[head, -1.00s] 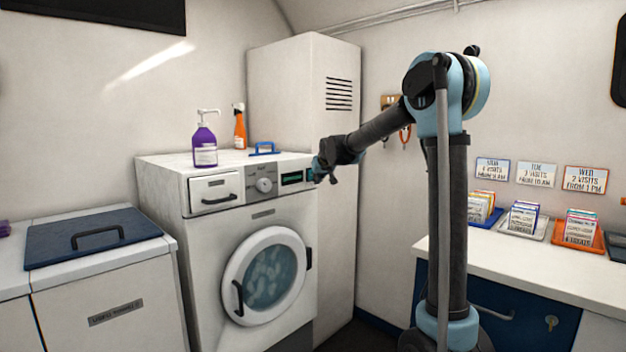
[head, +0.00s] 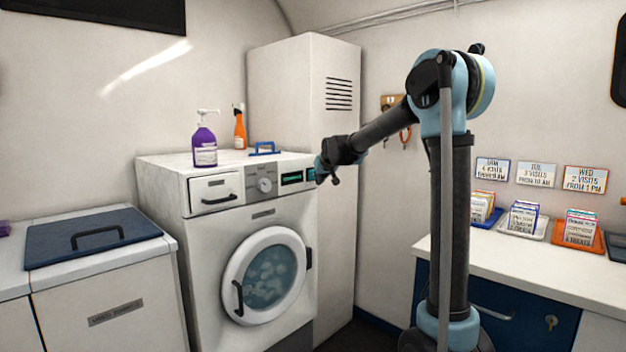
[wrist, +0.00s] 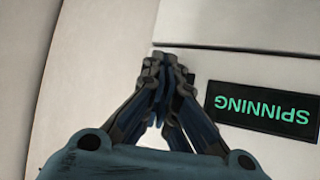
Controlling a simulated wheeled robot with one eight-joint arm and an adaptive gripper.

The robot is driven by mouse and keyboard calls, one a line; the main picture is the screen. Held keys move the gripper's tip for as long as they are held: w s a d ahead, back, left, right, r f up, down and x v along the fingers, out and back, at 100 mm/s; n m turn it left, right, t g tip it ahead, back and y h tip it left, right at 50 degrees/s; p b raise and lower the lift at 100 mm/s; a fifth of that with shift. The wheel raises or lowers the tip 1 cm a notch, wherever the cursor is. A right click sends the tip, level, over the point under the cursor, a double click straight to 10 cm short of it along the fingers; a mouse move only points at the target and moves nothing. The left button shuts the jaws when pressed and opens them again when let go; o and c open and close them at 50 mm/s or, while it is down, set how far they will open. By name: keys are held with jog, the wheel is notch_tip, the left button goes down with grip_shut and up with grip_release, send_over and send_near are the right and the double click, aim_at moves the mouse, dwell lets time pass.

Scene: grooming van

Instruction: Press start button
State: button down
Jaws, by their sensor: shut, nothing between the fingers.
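The white washing machine (head: 212,235) stands against the back wall, its round glass door (head: 268,275) closed with pale contents behind it. Its control panel has a dial (head: 264,185) and a dark display (head: 291,178) with green text. In the wrist view the display (wrist: 262,111) reads SPINNING, upside down. My gripper (head: 320,175) is shut and empty at the right end of the panel, beside the display. Its fingertips (wrist: 166,66) are close to the panel face. The start button cannot be made out clearly; the fingers cover that part of the panel.
A purple pump bottle (head: 204,146), an orange spray bottle (head: 240,130) and a blue brush-like item (head: 264,149) stand on the machine. A tall white cabinet (head: 338,120) is right behind it. A counter (head: 540,270) with card trays is at the right.

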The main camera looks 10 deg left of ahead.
jog(key=shift+s+d, duration=0.1)
jog(key=shift+d, duration=0.05)
jog(key=shift+s+d, duration=0.1)
jog(key=shift+d, duration=0.05)
jog(key=shift+s+d, duration=0.75)
jog(key=shift+d, duration=0.2)
jog(key=shift+s+d, duration=0.7)
jog(key=shift+d, duration=0.2)
jog(key=shift+s, duration=0.1)
dwell(0.3)
jog(key=s+d+f+m+g+h, duration=0.15)
jog(key=s+d+f, duration=0.25)
jog(key=s+d, duration=0.8)
jog(key=s+d+f+m+g, duration=0.1)
jog(key=s+d+f+g, duration=0.1)
jog(key=s+d+f, duration=0.2)
jog(key=s+d+f+g+h, duration=0.1)
jog(key=s+d+f, duration=0.4)
jog(key=s, duration=1.6)
jog(key=s+d+f+m+g+h, duration=0.1)
jog(key=s+d+f+g, duration=0.2)
jog(key=s+f, duration=0.9)
jog(key=shift+s+d+f+m, duration=0.15)
jog(key=shift+s+d+m, duration=0.2)
jog(key=shift+s+d, duration=0.55)
jog(key=shift+w+d, duration=0.1)
jog(key=shift+w, duration=0.05)
